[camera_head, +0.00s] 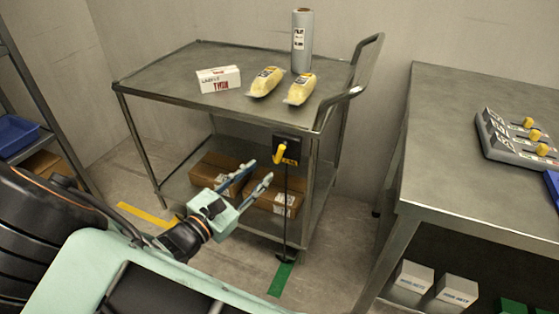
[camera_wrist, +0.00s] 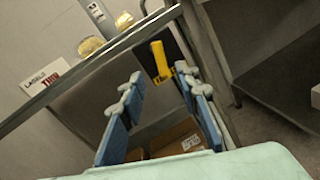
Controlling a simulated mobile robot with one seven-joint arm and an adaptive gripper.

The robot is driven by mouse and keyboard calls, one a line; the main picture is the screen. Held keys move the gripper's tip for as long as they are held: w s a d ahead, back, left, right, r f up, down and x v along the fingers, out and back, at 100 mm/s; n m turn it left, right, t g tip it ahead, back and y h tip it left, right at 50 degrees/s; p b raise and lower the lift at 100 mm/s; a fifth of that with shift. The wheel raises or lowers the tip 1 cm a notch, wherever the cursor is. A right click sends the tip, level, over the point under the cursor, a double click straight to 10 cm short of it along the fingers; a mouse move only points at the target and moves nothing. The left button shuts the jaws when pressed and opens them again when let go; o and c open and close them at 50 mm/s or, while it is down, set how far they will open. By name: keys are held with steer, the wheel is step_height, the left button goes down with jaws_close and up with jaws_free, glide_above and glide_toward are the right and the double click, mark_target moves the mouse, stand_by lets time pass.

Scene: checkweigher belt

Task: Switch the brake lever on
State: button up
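The brake lever (camera_head: 279,153) is a yellow handle on a dark plate (camera_head: 290,148) fixed to the front right leg of the metal cart (camera_head: 185,97). In the head view the handle hangs down and slants to the left. A dark rod runs from the plate to a foot near the floor. In the wrist view the yellow lever (camera_wrist: 160,62) shows beyond the fingers, near the middle. My gripper (camera_head: 262,172) is open and empty, left of and a little below the lever, apart from it. Its blue-padded fingers (camera_wrist: 155,85) are spread wide in the wrist view.
The cart top carries a white label box (camera_head: 218,79), two yellow packs (camera_head: 265,82) and a grey roll (camera_head: 302,40). Cardboard boxes (camera_head: 215,172) lie on its lower shelf behind my gripper. A metal table (camera_head: 450,130) stands to the right, with a floor gap between.

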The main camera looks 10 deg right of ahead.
mark_target(278, 156)
steer(key=b+x, duration=0.2)
steer(key=x, duration=0.6)
steer(key=shift+w+d, duration=0.2)
jaws_close()
